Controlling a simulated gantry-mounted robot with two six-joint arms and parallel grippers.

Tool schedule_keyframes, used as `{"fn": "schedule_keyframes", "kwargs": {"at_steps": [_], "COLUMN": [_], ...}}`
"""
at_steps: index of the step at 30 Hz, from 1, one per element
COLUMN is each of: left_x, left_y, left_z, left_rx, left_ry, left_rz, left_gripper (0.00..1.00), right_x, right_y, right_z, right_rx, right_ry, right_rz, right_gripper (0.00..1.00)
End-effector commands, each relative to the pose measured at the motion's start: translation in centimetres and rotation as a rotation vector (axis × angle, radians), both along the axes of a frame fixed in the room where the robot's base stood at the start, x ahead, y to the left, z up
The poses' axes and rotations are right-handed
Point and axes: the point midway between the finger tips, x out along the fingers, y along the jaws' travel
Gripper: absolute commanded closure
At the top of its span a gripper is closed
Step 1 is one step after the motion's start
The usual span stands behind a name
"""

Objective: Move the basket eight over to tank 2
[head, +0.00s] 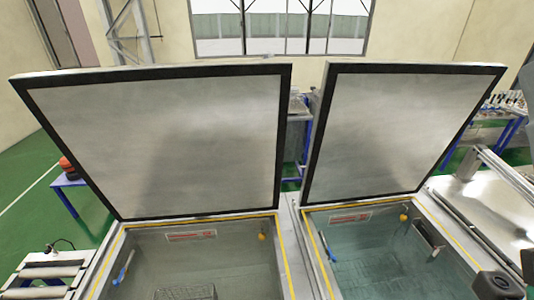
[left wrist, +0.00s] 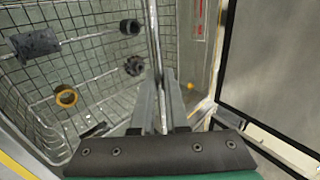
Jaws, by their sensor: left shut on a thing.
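In the left wrist view my left gripper (left wrist: 163,100) is shut on an upright metal bar (left wrist: 153,40), which appears to be the basket's handle. The wire-mesh basket (left wrist: 98,60) lies beyond the fingers and holds several dark cylindrical parts and an orange ring (left wrist: 66,97). In the head view a mesh corner (head: 186,293) shows low in the left tank (head: 140,250). The right tank (head: 372,250) holds bluish-green liquid and no basket shows in its visible part. No tank number is readable. My left gripper is outside the head view, and my right gripper is not seen.
The left lid (head: 160,140) and right lid (head: 395,130) both stand raised behind their tanks. A rim and narrow divider (head: 290,240) separate the tanks. A roller rack (head: 40,272) stands at the left. Blue-framed tables stand behind.

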Motion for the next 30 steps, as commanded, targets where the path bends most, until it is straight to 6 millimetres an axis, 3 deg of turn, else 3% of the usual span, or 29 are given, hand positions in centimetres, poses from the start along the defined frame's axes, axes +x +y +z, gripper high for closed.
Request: {"fn": "schedule_keyframes", "kwargs": {"at_steps": [5, 12, 15, 30], "left_x": [0.3, 0.3, 0.3, 0.3], "left_y": [0.1, 0.1, 0.0, 0.0], "left_z": [1.1, 5.1, 5.9, 4.6], "left_rx": [0.002, 0.002, 0.002, 0.002], "left_ry": [-0.01, -0.011, -0.01, -0.01], "left_rz": [0.0, 0.0, 0.0, 0.0], "left_gripper": [1.0, 1.0, 1.0, 1.0], "right_x": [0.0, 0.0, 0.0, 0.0], "right_y": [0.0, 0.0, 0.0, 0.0], "right_z": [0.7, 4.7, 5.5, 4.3], "right_rx": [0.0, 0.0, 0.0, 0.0], "right_ry": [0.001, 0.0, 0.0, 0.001], "right_rz": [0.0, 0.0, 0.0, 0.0], "right_gripper": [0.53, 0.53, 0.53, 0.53]}}
